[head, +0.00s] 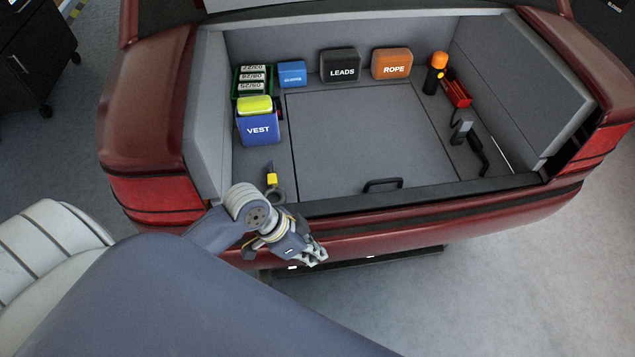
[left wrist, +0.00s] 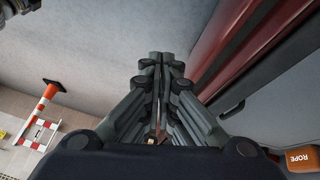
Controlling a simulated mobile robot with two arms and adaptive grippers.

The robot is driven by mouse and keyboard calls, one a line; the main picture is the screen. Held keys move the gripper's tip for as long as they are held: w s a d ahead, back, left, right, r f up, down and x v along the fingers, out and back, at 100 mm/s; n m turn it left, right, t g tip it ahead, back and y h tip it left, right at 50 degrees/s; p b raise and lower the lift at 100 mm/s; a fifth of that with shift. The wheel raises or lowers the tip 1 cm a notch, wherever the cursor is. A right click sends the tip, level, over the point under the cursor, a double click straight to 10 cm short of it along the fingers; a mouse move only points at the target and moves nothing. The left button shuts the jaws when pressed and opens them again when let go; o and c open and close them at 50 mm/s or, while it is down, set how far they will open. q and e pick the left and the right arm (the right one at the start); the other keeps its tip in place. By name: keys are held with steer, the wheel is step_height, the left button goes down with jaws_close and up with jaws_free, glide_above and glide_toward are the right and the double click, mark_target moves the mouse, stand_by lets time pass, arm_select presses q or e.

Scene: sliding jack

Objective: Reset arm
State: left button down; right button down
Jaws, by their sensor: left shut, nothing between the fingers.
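My left gripper (head: 316,254) is in front of the red car's rear bumper, just outside the open trunk, at the left of middle in the head view. Its fingers are shut with nothing held; in the left wrist view the closed fingers (left wrist: 163,58) fill the middle. My left arm comes in from the lower left. My right gripper is not in view.
The open trunk holds a blue VEST box (head: 258,130), a black LEADS case (head: 341,66), an orange ROPE case (head: 391,64), and an orange torch (head: 435,73). The floor panel (head: 350,135) with a black handle (head: 383,184) is clear.

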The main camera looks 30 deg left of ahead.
arm_select(q)
steer(key=s+a+f+n+y, duration=0.2)
steer(key=a+f+n, duration=0.15)
steer(key=f, duration=0.85)
steer(key=s+a+f+n+y, duration=0.15)
steer(key=a+f, duration=0.35)
steer(key=f, duration=0.7)
steer(key=s+f, duration=0.7)
steer(key=s, duration=0.4)
steer(key=s+d+f+n+g+y, duration=0.1)
steer(key=s+f, duration=0.6)
steer(key=s, duration=0.4)
steer(key=shift+d+f, duration=0.25)
steer(key=shift+f, duration=0.15)
steer(key=shift+y, duration=0.25)
